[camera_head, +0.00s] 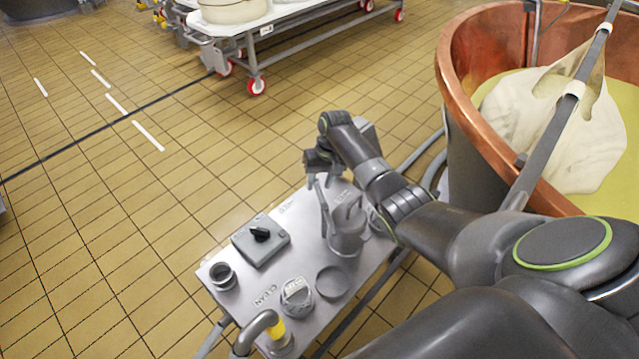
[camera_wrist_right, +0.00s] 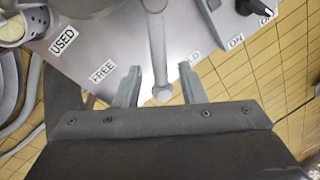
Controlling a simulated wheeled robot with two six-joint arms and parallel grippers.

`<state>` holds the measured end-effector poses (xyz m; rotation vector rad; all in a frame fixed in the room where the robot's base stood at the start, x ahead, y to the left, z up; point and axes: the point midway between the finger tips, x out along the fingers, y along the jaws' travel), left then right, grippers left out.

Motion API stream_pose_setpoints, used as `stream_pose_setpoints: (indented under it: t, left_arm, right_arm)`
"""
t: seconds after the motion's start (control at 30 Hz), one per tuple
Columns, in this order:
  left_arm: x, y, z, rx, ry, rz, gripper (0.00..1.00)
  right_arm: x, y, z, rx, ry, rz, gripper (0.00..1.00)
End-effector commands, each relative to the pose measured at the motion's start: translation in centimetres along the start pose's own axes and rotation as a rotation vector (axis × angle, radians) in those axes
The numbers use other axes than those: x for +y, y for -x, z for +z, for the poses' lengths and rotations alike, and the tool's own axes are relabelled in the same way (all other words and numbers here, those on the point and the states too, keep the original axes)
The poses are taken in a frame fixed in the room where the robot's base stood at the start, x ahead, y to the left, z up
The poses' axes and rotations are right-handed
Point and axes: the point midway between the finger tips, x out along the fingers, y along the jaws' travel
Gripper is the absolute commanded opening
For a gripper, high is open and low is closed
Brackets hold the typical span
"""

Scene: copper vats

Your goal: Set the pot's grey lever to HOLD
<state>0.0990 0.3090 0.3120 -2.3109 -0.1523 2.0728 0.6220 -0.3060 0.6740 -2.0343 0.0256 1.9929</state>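The steel pot (camera_head: 346,240) stands on the metal bench, partly behind my right arm in the head view. Its grey lever (camera_wrist_right: 157,50) shows in the right wrist view as a straight bar with a rounded tip. The lever points between the FREE label (camera_wrist_right: 103,72) and a label ending in LD (camera_wrist_right: 193,58), which a finger partly covers. My right gripper (camera_wrist_right: 160,72) is open, with one finger on each side of the lever and gaps visible on both sides. In the head view, my right gripper (camera_head: 318,180) is over the bench's far end. My left gripper is not in view.
The metal bench (camera_head: 222,305) also carries a switch box (camera_head: 262,242) with a black knob, empty round holders and a CLEAN label. A copper vat (camera_head: 462,90) with cloth stands at the right. A wheeled trolley (camera_head: 250,45) is at the back. Tiled floor at left is clear.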

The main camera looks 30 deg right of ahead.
Motion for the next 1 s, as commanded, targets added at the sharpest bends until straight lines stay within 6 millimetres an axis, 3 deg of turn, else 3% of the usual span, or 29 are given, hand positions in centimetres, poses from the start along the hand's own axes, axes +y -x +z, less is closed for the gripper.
stream_pose_setpoints:
  t: [0.33,0.63,1.0]
  left_arm:
    - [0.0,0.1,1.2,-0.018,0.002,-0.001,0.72]
    - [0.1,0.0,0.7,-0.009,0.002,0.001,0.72]
    - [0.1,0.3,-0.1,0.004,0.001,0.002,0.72]
  right_arm:
    - [0.0,-0.5,0.0,0.001,0.000,0.000,0.37]
    - [0.0,-0.4,0.0,0.001,0.000,0.000,0.00]
    - [0.3,-0.2,0.1,-0.001,0.006,0.000,0.00]
